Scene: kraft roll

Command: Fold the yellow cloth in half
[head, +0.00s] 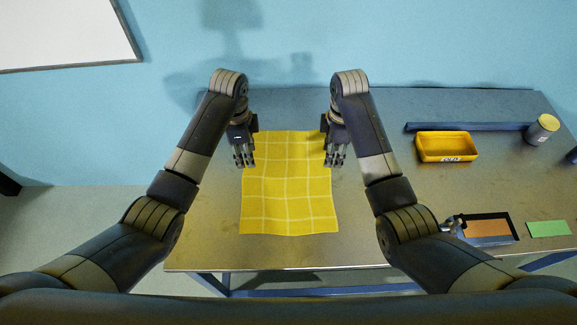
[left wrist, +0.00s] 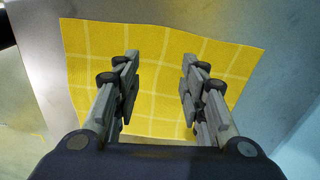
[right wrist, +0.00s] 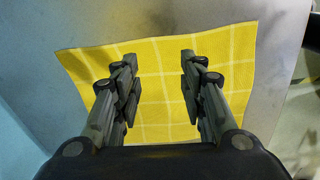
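The yellow cloth (head: 288,190) with a pale grid lies spread out flat on the metal table, slightly wavy. My left gripper (head: 245,164) is above its far left corner area, fingers pointing down. My right gripper (head: 335,163) is above its far right corner area. In the left wrist view the left gripper (left wrist: 158,90) has its fingers apart with the cloth (left wrist: 160,50) below. In the right wrist view the right gripper (right wrist: 157,85) is likewise apart over the cloth (right wrist: 225,60). Nothing is between either pair of fingers.
On the right of the table (head: 385,250) are a yellow bin (head: 446,147), a blue bar (head: 470,126), a grey canister with a yellow top (head: 542,130), a dark-framed orange pad (head: 488,228) and a green card (head: 548,229). The table around the cloth is clear.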

